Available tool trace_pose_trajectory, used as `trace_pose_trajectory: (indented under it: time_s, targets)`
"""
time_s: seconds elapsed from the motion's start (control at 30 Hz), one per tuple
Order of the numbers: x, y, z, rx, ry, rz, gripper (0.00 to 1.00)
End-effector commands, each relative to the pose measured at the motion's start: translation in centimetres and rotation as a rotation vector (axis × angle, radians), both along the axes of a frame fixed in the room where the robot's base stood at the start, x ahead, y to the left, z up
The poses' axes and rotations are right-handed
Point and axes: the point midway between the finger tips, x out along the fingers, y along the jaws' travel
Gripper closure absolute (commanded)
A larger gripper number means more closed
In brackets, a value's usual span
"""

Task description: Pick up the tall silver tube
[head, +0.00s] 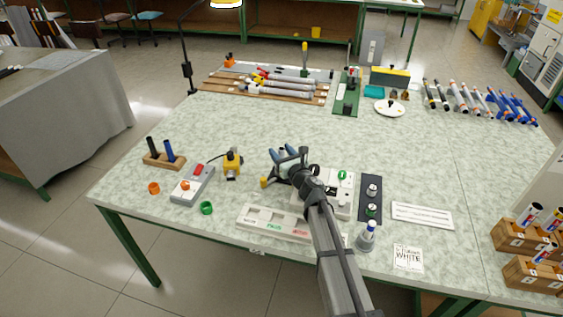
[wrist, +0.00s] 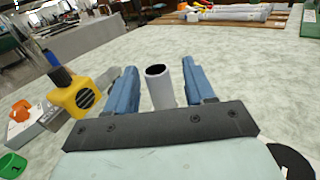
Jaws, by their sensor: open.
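A pale silver-grey tube (wrist: 160,88) with a dark open top stands upright in the wrist view. It is between the two blue fingers of my gripper (wrist: 159,68), with a visible gap on each side. Its lower end is hidden behind the gripper's dark front bar. In the head view my gripper (head: 288,154) is open over the middle of the table, and I cannot make out the tube clearly there.
A yellow block (head: 232,165) and a grey button box (head: 193,185) stand left of my gripper. A white compartment tray (head: 275,224) lies in front. More silver tubes (head: 275,89) lie on a wooden rack at the back. The table between is clear.

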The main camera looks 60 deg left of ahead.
Motion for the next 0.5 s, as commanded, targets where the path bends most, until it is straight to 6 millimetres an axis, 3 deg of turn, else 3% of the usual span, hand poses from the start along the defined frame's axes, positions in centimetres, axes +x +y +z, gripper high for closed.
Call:
trace_pose_trajectory:
  time_s: [0.07,0.5]
  targets:
    - [-0.01,-0.05,0.0,0.0,0.0,0.0,0.46]
    - [-0.02,-0.06,-0.02,0.0,0.0,0.0,0.89]
